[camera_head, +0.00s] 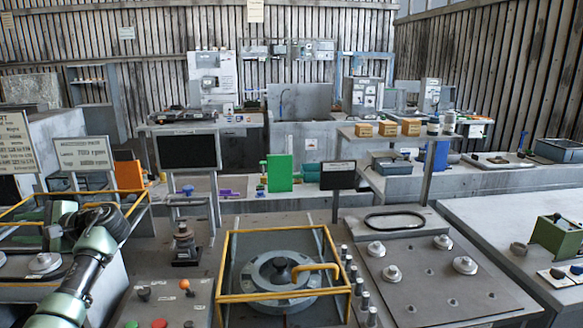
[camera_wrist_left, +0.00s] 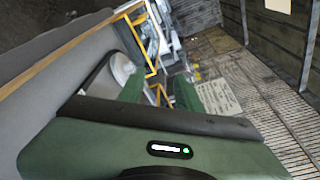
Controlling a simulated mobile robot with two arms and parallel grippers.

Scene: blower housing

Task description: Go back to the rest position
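My left arm comes in at the lower left of the head view, and its green links bend up and then to the left. My left gripper (camera_head: 62,215) is at the left end of that arm, beside a yellow frame at the left. It is small and partly covered by arm parts, so its fingers cannot be made out. In the left wrist view a green part of my own arm with a small green light fills the bottom, and no held object shows. My right arm and right gripper are not in the head view.
A yellow guard frame (camera_head: 229,295) surrounds a round grey housing (camera_head: 262,273) in the front middle. A grey plate with several round knobs (camera_head: 465,265) lies to its right. A panel with buttons (camera_head: 205,300) is near the arm. A dark screen (camera_head: 188,151) stands behind.

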